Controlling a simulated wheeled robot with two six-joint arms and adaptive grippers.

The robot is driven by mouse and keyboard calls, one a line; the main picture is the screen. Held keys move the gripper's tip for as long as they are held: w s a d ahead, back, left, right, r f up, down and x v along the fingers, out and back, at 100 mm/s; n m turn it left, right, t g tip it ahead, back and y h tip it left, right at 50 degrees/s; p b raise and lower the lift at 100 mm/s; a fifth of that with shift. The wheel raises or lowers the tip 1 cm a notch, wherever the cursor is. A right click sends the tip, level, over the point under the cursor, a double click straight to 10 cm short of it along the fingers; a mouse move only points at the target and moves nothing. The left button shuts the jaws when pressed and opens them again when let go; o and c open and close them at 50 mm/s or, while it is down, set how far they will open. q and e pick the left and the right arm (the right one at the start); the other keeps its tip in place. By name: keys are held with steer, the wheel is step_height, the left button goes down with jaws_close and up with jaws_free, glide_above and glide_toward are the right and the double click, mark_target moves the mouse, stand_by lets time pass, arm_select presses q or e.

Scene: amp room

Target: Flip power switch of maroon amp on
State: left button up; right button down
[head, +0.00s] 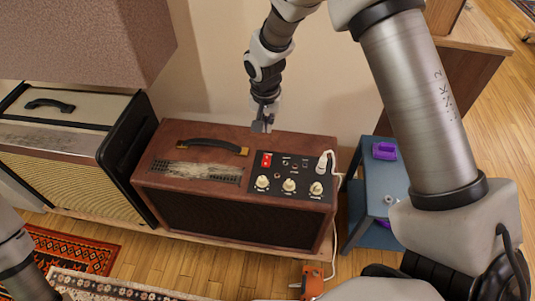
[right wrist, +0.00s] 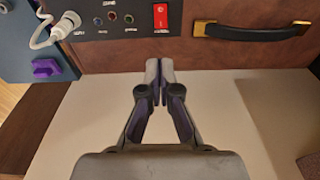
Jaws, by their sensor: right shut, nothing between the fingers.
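The maroon amp (head: 175,182) stands in the middle of the head view, with a black control panel on its top right. Its red power switch (head: 266,160) sits at the panel's upper left corner. The switch also shows in the right wrist view (right wrist: 160,17), with white marks on it; I cannot tell its position. My right gripper (head: 261,126) is shut and empty, above the amp's back edge behind the switch. In the right wrist view its fingertips (right wrist: 158,66) are apart from the switch. My left arm enters at lower left; its gripper is out of view.
A white plug and cable (head: 324,162) stand at the panel's right, near three white knobs. A black handle (head: 212,146) is on the amp top. A cream amp (head: 60,140) is at left, a blue stool (head: 378,190) with purple items at right. The wall is close behind.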

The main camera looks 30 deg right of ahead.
mark_target(268, 156)
steer(key=shift+w+f, duration=0.1)
steer(key=f, duration=0.4)
steer(key=w+f+b, duration=0.1)
steer(key=f, duration=0.4)
steer(key=d+f+b, duration=0.1)
steer(key=f, duration=0.3)
steer(key=shift+w+f, duration=0.15)
steer(key=shift+f, duration=0.2)
steer(key=shift+f+b, duration=0.3)
steer(key=shift+b, duration=0.05)
steer(key=shift+r, duration=0.1)
